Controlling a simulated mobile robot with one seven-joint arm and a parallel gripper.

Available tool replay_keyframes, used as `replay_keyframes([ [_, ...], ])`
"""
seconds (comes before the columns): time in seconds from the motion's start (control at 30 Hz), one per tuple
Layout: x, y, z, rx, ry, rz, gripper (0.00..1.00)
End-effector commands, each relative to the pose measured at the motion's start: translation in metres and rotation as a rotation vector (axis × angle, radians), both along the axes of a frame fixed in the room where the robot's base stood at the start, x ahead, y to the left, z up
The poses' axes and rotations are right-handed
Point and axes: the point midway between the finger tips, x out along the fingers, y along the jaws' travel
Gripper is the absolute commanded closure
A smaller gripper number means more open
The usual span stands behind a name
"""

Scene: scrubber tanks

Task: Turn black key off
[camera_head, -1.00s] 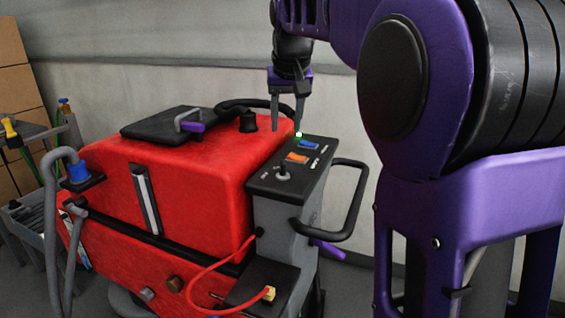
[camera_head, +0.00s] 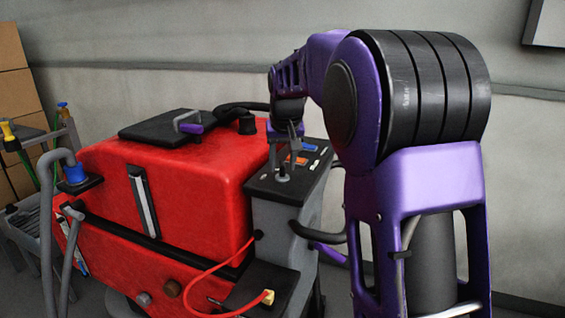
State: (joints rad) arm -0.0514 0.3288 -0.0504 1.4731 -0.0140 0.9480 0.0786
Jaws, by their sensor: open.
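The scrubber's black control panel (camera_head: 264,187) sits on the grey rear housing of the red machine. A small dark key on a round grey base (camera_head: 282,177) stands upright near the panel's front left; its turn position is too small to read. An orange switch (camera_head: 298,161) and a blue switch (camera_head: 309,147) lie behind it. My gripper (camera_head: 283,156) points down over the panel, open, its fingers just above and behind the key. Whether they touch the key cannot be told. My gripper partly hides the panel's back left.
The red tank (camera_head: 190,190) with its black lid (camera_head: 168,128) stands left of the panel. A black handle (camera_head: 318,232) at right is partly hidden by my arm. A red cable (camera_head: 212,272) runs below. A cart and boxes stand far left.

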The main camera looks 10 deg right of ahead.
Motion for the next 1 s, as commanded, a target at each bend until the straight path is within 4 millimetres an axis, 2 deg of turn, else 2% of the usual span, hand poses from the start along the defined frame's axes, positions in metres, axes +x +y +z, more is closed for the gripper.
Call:
replay_keyframes([
  [0.07, -0.0001, 0.0000, 0.0000, 0.000, 0.000, 0.000, 0.56],
  [0.3, -0.0002, 0.0001, 0.0001, 0.000, 0.000, 0.000, 0.99],
  [0.73, -0.0001, -0.0001, 0.0008, 0.000, 0.000, 0.013, 1.00],
  [1.0, -0.0001, -0.0020, 0.0022, 0.001, 0.000, 0.124, 1.00],
])
